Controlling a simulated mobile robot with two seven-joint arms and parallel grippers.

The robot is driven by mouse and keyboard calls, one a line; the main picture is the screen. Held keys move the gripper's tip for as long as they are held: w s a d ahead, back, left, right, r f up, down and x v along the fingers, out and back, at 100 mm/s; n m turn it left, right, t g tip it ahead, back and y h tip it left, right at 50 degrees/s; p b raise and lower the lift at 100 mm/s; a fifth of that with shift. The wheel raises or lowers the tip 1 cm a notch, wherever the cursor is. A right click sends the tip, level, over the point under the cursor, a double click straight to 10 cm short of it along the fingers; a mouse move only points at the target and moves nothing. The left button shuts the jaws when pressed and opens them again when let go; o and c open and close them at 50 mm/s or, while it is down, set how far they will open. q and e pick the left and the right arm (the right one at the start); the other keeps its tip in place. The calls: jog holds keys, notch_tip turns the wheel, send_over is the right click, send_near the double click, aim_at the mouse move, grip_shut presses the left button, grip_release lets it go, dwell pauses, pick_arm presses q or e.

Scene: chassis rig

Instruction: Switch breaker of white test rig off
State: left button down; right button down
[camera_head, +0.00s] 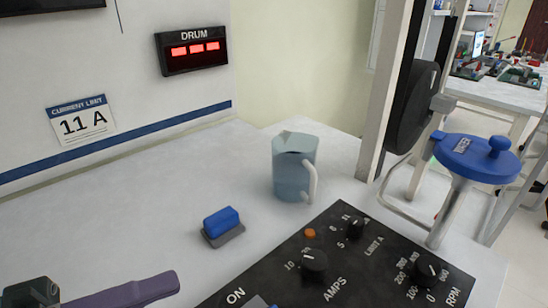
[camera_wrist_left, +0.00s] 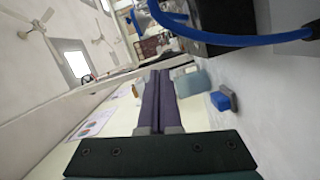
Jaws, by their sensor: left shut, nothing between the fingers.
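The black control panel (camera_head: 345,262) lies at the bottom centre-right of the head view. It has AMPS, LIMIT A and RPM knobs and an orange lamp (camera_head: 310,233). The ON mark (camera_head: 235,296) is at its lower left, with a small part of a grey-blue piece (camera_head: 258,302) beside it, cut off by the frame edge. The breaker's position cannot be read. My left gripper (camera_head: 172,281) is shut and empty at the bottom left, left of the panel and apart from it. Its purple fingers lie together in the left wrist view (camera_wrist_left: 160,76). My right gripper is out of view.
A blue-grey jug (camera_head: 294,168) and a blue block on a grey base (camera_head: 222,225) stand on the white worktop behind the panel. A DRUM display (camera_head: 192,50) and an 11 A card (camera_head: 80,120) are on the wall. A blue hand wheel (camera_head: 470,158) stands right. The left worktop is clear.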

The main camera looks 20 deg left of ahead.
pick_arm(q)
jog(key=shift+v, duration=2.25)
jog(key=shift+r, duration=0.1)
